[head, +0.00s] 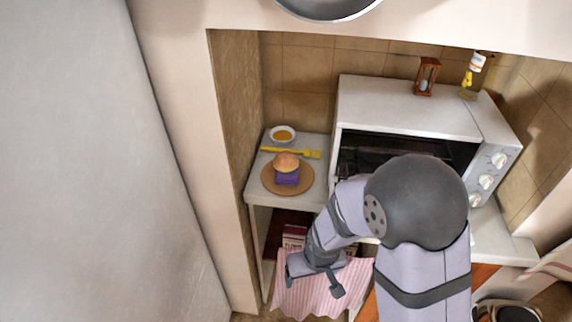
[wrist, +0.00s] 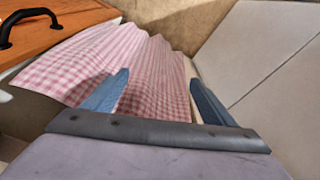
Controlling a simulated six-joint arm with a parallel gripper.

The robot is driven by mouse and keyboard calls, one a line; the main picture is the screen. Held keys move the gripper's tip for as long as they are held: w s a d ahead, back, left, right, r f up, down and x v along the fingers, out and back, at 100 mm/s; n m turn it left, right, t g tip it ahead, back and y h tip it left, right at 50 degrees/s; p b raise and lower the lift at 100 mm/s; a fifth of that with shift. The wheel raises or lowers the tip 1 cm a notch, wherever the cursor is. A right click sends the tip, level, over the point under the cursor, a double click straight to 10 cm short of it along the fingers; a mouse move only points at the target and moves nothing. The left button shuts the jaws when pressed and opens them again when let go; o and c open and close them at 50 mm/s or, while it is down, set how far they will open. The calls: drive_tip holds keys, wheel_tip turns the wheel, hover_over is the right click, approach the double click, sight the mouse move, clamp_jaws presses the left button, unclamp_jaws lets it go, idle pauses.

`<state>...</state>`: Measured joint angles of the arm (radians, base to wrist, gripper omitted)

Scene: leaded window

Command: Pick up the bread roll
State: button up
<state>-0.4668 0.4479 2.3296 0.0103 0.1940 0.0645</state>
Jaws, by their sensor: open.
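A round golden-brown bread roll (head: 286,162) sits on top of a small purple block (head: 287,178) on a round brown board (head: 309,181), at the left end of the counter in the head view. My gripper (head: 312,289) is low in front of the counter, below the roll and apart from it. Its fingers are spread and empty. In the wrist view my gripper (wrist: 160,90) points at a pink checked cloth, and the roll is not in that view.
A white bowl (head: 283,134) and a yellow brush (head: 290,152) lie behind the board. A toaster oven (head: 405,105) stands to the right. The pink checked cloth (head: 300,292) hangs below the counter (head: 258,190), behind my gripper.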

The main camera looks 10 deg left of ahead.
drive_tip(key=w+a+n+t+y+b, duration=0.2)
drive_tip(key=w+a+n+t+y, duration=0.15)
drive_tip(key=a+n, duration=0.6)
drive_tip(key=w+a+r+n+t+y, duration=0.25)
drive_tip(key=a+r+y, duration=0.35)
drive_tip(key=a, duration=0.6)
drive_tip(key=w+d+r+m+t+h+p, duration=0.35)
drive_tip(key=w+d+r+m+t, duration=0.3)
drive_tip(key=r, duration=0.45)
drive_tip(key=w+d+r+m+t+h+p, duration=0.1)
drive_tip(key=w+d+r+m+t+h, duration=0.15)
drive_tip(key=d+h, duration=0.4)
drive_tip(key=w+d+r+m+t+h+p, duration=0.1)
drive_tip(key=w+d+r+m+h, duration=0.2)
drive_tip(key=d, duration=0.6)
drive_tip(key=m+g+y+b, duration=0.2)
drive_tip(key=m+g+y, duration=0.1)
drive_tip(key=m, duration=0.2)
approach(284, 167)
drive_tip(key=w, duration=0.3)
drive_tip(key=shift+h, duration=0.25)
drive_tip(key=shift+f+p+x, duration=0.15)
drive_tip(key=shift+p+x, duration=0.45)
drive_tip(key=shift+x, duration=1.3)
drive_tip(key=shift+f+p+x, duration=0.15)
drive_tip(key=shift+p+x, duration=0.45)
drive_tip(key=shift+x, duration=1.35)
